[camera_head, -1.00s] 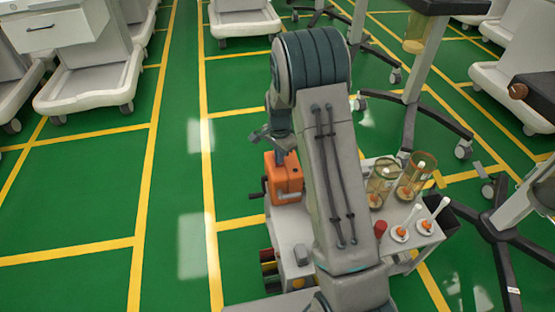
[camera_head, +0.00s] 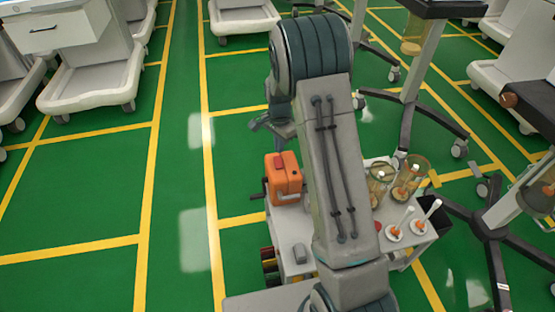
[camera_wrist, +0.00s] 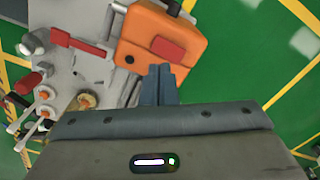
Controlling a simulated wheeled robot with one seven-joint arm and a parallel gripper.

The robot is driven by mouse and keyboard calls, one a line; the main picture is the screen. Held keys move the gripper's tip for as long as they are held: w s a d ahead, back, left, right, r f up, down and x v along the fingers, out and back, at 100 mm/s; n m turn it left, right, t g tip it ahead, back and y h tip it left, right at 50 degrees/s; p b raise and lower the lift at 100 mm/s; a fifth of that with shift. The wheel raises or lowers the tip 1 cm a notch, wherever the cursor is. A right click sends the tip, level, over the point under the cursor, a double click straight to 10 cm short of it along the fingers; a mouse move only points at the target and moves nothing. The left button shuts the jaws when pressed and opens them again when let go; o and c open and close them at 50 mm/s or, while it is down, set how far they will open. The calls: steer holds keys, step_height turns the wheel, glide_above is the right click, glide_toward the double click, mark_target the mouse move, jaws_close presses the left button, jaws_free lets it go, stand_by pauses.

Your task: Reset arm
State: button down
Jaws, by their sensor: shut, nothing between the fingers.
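My gripper shows in the wrist view (camera_wrist: 162,84), its two fingers together with nothing between them. In the head view my gripper (camera_head: 257,124) is partly hidden behind my own arm, above and behind the orange box. The orange box (camera_head: 283,178) with a red patch on top stands on the left side of a small grey cart (camera_head: 293,226). In the wrist view the orange box (camera_wrist: 150,28) lies just beyond the fingertips, with no visible contact.
The cart also carries clear amber cylinders (camera_head: 410,176) and white-handled items (camera_head: 399,222) at its right. Wheeled stands (camera_head: 412,70) are close on the right. White carts (camera_head: 92,75) stand at the back left. Green floor with yellow lines is open on the left.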

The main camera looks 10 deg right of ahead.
stand_by(0.4)
steer(key=s+r+n+t+p, duration=0.1)
steer(key=s+r+n+p, duration=0.3)
steer(key=r, duration=0.8)
steer(key=s+r+n+p, duration=0.1)
steer(key=s+r+p, duration=0.55)
steer(key=r, duration=0.55)
steer(key=s+r+n+t+p, duration=0.1)
steer(key=s+r+n+p, duration=0.5)
steer(key=s+r, duration=1)
steer(key=s+p, duration=0.2)
steer(key=p, duration=0.1)
steer(key=shift+n+t+p, duration=0.4)
